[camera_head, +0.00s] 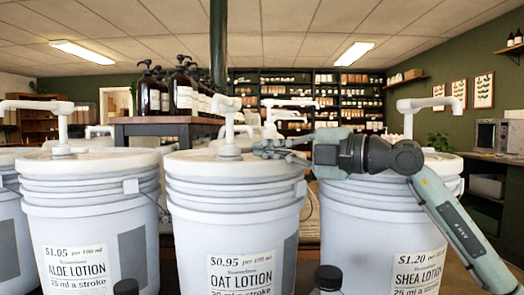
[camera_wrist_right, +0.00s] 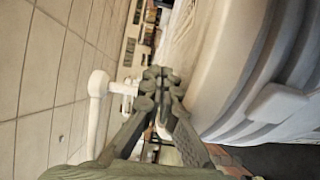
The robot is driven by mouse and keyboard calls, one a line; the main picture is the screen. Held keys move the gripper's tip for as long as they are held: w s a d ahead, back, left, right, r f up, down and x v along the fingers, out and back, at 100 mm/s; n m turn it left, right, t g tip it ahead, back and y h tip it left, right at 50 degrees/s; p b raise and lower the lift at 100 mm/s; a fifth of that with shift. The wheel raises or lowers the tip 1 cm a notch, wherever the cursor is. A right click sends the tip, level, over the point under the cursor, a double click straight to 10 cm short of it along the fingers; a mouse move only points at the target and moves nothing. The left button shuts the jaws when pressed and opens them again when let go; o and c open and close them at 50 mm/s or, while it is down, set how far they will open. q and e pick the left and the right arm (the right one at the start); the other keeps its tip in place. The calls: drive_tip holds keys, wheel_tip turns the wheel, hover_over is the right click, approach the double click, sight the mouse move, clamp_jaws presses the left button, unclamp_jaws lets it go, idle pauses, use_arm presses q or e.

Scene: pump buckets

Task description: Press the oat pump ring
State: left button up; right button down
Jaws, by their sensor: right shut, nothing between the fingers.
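The oat lotion bucket (camera_head: 235,215) stands in the middle of the head view, with a white lid and a front label. Its white pump (camera_head: 227,105) rises upright from the lid, with a wider ring (camera_head: 229,151) at the stem's foot. My right gripper (camera_head: 263,148) reaches in from the right just above the lid's right part. Its fingers are shut and empty, pointing left towards the stem. A small gap seems to show between fingertips and ring. In the right wrist view, the shut fingertips (camera_wrist_right: 161,76) lie beside a white pump (camera_wrist_right: 98,85) and a bucket's side (camera_wrist_right: 235,60). My left gripper is not in view.
The aloe lotion bucket (camera_head: 88,215) stands left and the shea lotion bucket (camera_head: 375,225) right, each with a pump. Dark bottle tops (camera_head: 328,278) show at the front edge. Behind are a table (camera_head: 165,120) with brown bottles and shelves (camera_head: 345,95).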

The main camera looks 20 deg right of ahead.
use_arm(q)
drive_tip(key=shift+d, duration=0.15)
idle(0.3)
use_arm(e)
drive_tip(key=v, duration=1.2)
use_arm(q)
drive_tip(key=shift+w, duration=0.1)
use_arm(e)
drive_tip(key=shift+f, duration=0.1)
